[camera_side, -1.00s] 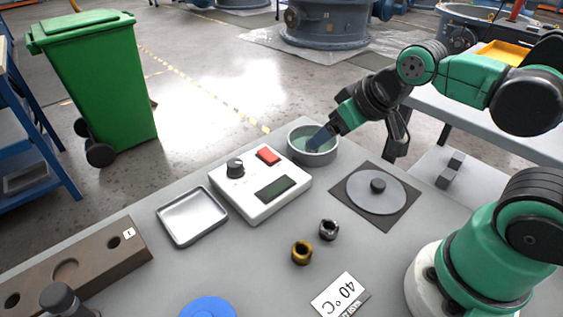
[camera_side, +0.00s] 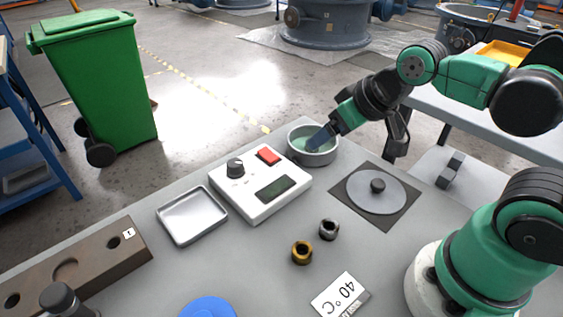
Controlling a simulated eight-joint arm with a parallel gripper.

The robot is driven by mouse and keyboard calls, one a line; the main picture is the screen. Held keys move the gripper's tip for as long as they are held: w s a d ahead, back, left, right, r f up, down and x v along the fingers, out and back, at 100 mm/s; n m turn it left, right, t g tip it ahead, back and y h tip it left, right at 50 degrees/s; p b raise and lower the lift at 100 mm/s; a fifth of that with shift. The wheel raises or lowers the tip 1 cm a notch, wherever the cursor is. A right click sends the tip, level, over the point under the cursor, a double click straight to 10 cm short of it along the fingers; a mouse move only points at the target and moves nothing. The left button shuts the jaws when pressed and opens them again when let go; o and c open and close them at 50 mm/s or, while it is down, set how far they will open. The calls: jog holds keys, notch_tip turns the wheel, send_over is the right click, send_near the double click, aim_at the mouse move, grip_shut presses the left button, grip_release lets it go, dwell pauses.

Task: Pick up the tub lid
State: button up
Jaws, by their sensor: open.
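The tub lid (camera_side: 366,196) is a flat grey disc with a dark knob in its middle. It lies on a dark square mat (camera_side: 403,219) at the right of the table. The round grey tub (camera_side: 313,158) stands open behind and to the left of the lid, with greenish liquid inside. My gripper (camera_side: 318,143) is over the tub, its blue-grey fingers reaching down inside the rim, apart from the lid. It is open; the gap between the fingers is hard to see from here.
A white control box (camera_side: 260,211) with a knob and red button stands left of the tub. A metal tray (camera_side: 192,215), a brass nut (camera_side: 302,252), a dark steel nut (camera_side: 329,229) and a "40 °C" card (camera_side: 340,296) lie on the table. Bare tabletop surrounds the nuts.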

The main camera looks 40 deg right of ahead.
jog(key=m+g, duration=0.7)
jog(key=m, duration=0.2)
send_over(379, 182)
notch_tip(379, 182, down, 7)
jog(key=shift+f, duration=2.9)
grip_shut()
jog(key=shift+r, duration=0.2)
